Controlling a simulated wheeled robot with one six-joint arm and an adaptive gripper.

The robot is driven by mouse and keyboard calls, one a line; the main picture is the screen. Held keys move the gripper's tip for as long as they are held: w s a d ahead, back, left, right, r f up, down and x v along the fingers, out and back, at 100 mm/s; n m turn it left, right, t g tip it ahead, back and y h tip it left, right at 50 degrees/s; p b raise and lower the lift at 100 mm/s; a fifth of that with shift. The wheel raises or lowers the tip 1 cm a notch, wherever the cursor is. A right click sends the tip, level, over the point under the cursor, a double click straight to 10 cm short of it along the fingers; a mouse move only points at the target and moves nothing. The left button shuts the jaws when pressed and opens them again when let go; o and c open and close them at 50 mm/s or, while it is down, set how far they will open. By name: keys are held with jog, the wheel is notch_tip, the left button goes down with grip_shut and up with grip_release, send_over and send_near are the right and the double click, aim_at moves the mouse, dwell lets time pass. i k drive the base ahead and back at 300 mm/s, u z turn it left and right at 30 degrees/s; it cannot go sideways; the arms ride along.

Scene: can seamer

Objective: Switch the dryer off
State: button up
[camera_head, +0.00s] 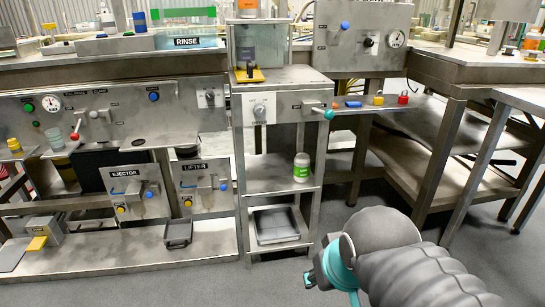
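The dryer's rotary knob (260,110) is a grey dial on a pale plate, on the front of the steel stand in the middle. A small label reading DRYER is under it. Small marks sit around the knob, but which one it points to is too small to tell. My gripper (312,278) is at the lower right, low over the floor, right of and well below the knob and apart from it. It shows dark with a teal band, mostly edge-on; its fingers are not clear. Nothing visible is held in it.
A lever with a teal ball (328,115) sticks out right of the knob. Right of it is a small shelf with blue, yellow and red items (378,100). A green-white can (301,167) stands on the shelf below. The floor before the stand is clear.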

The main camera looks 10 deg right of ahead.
aim_at(260, 110)
jog(key=z, duration=2.4)
jog(key=k, duration=1.15)
jog(key=u, duration=1.85)
jog(key=i, duration=0.5)
jog(key=z, duration=0.05)
